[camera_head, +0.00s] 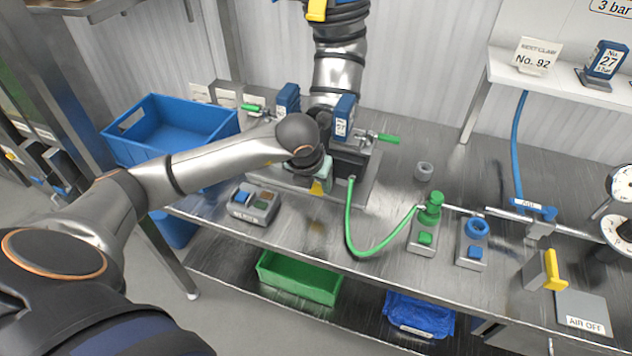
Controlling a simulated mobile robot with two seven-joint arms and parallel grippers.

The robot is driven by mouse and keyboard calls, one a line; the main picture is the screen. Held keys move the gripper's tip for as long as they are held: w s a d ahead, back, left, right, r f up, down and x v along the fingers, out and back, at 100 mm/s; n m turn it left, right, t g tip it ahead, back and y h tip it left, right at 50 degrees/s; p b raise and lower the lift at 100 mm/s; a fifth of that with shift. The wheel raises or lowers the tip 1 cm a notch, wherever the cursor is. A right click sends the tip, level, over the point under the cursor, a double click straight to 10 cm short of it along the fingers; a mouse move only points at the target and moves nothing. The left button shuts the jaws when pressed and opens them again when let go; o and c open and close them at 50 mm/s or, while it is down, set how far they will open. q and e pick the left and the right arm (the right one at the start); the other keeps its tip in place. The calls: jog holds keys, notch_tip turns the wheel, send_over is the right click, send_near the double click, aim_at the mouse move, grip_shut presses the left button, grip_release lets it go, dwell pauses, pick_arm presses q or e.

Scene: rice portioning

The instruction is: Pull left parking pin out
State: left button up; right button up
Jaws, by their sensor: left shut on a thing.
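A parking pin with a green handle (252,107) sticks out at the left of the metal fixture on the bench. A second green-handled pin (388,138) sticks out at its right. My left gripper (320,180) is at the front of the fixture, low and between the two green handles, apart from both as far as I see. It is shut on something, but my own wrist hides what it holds. Blue tool blocks (343,117) and (288,100) stand behind it. My right gripper is not in view.
A grey and black jointed arm (338,70) hangs down behind the fixture. A green hose (362,250) loops across the bench to a green coupling (430,208). A blue crate (168,152) is at left, a button box (252,206) in front. The bench right of the fixture is partly clear.

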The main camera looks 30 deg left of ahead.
pick_arm(q)
grip_shut()
dwell(0.8)
